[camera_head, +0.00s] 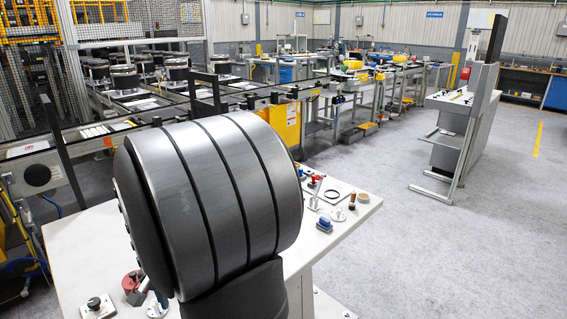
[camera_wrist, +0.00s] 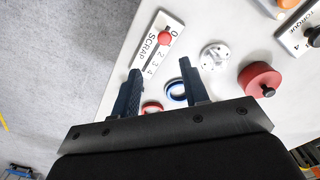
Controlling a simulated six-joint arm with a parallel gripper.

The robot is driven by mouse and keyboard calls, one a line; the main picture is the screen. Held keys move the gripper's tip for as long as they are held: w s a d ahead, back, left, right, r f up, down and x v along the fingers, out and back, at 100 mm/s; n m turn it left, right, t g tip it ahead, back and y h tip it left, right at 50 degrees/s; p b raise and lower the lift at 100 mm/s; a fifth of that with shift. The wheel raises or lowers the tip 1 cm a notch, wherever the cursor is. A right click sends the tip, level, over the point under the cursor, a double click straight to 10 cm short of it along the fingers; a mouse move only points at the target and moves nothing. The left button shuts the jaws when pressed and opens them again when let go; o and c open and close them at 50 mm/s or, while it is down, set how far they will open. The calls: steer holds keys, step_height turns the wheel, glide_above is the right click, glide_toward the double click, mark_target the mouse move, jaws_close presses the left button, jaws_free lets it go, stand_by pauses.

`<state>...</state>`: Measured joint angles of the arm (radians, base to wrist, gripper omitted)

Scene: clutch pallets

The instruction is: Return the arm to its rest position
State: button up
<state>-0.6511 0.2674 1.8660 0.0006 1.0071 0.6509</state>
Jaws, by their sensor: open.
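My gripper (camera_wrist: 160,66) shows in the wrist view with its two dark fingers apart and nothing between their tips. It is above the white worktable (camera_wrist: 118,106). A blue ring (camera_wrist: 168,95) and a red ring (camera_wrist: 151,104) lie on the table and show between the fingers. I cannot tell the height of the fingers above them. In the head view, my large grey arm link fills the middle and hides much of the worktable (camera_head: 75,240). My gripper does not show there.
The wrist view shows a SCRAP scale with a red knob (camera_wrist: 164,39), a white disc (camera_wrist: 214,54), a red cylinder (camera_wrist: 258,78) and a TORQUE plate (camera_wrist: 301,36). In the head view, a blue piece (camera_head: 325,224) and a black ring (camera_head: 332,194) lie right. Open floor (camera_head: 430,250) lies beyond.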

step_height(320, 180, up, 15)
steer(key=n, duration=0.9)
steer(key=shift+w+d, duration=0.15)
steer(key=shift+r, duration=0.1)
jaws_close()
steer(key=w+d+f+m+g+y, duration=0.2)
steer(key=d+f+m+g+y, duration=0.1)
steer(key=d+f+m+y, duration=0.7)
steer(key=w+d+f+m+g+y, duration=0.2)
steer(key=d+f+m+y, duration=0.35)
steer(key=f+m, duration=0.65)
steer(key=shift+m+h, duration=0.25)
steer(key=shift+m, duration=0.45)
steer(key=x, duration=1.3)
steer(key=shift+a+r, duration=0.25)
steer(key=shift+a, duration=0.15)
